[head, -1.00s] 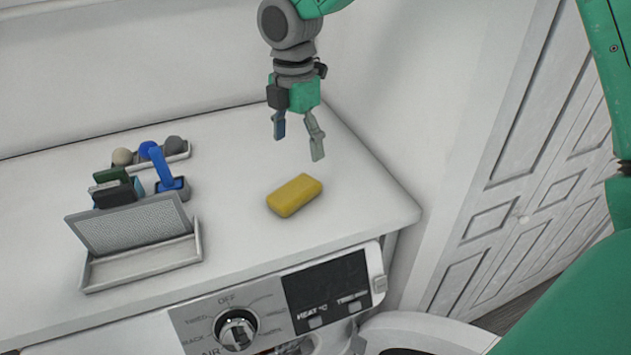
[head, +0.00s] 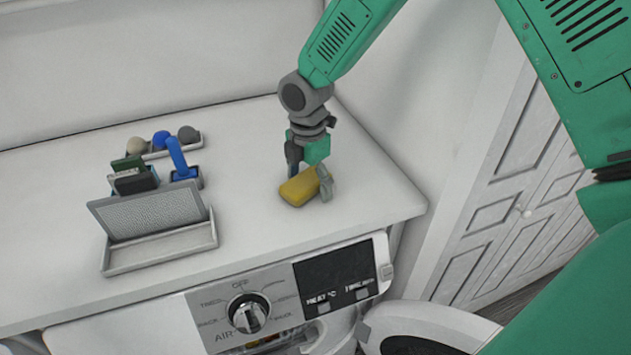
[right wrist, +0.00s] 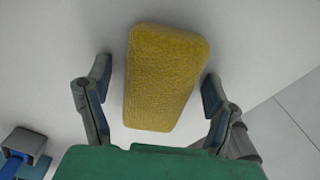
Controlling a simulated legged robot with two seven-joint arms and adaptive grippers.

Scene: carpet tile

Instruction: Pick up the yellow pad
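The yellow pad (head: 299,188) lies flat on the white top of the machine, near its right end. My right gripper (head: 309,183) is down at the pad, with its fingers on either side of it. In the right wrist view the pad (right wrist: 164,75) sits between the two open fingers of the gripper (right wrist: 156,90), with a gap visible on each side. The near finger hides part of the pad's right end in the head view. My left gripper is not in view.
A grey rack with a mesh panel (head: 150,212) stands to the left, with dark boxes (head: 134,176) behind it. A blue-handled tool (head: 180,160) and a tray of balls (head: 162,142) are beyond. The machine's front panel (head: 290,295) lies below the front edge.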

